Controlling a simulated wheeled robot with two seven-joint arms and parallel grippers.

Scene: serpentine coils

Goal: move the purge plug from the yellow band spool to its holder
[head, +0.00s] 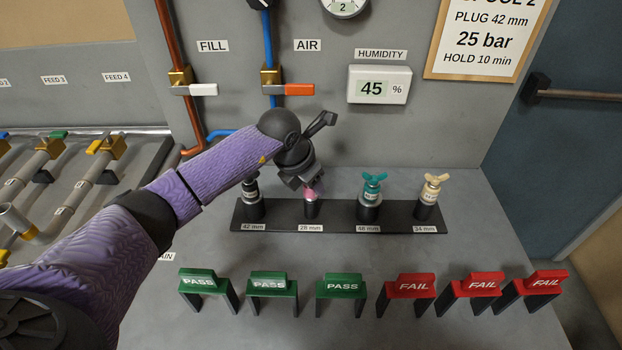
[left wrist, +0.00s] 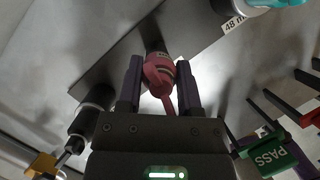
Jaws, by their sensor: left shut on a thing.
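My left gripper (head: 308,186) is shut on a pink plug (head: 318,187) at the 28 mm place of the dark holder strip (head: 284,221). In the left wrist view the pink plug (left wrist: 158,75) is between the two dark fingers. The plug is upright over the black 28 mm post (head: 311,209); I cannot tell whether it is seated or just above. My gripper hides part of it. A grey pipe with a yellow end band (head: 28,233) lies at the far left; I cannot tell if it is the yellow band spool. My right gripper is not in view.
On the strip stand a dark-topped plug (head: 252,202) at 42 mm, a teal plug (head: 371,195) at 48 mm and a cream plug (head: 431,196) at 34 mm. Green PASS stands (head: 272,285) and red FAIL stands (head: 410,287) line the front. Valve handles (head: 290,90) are on the wall behind.

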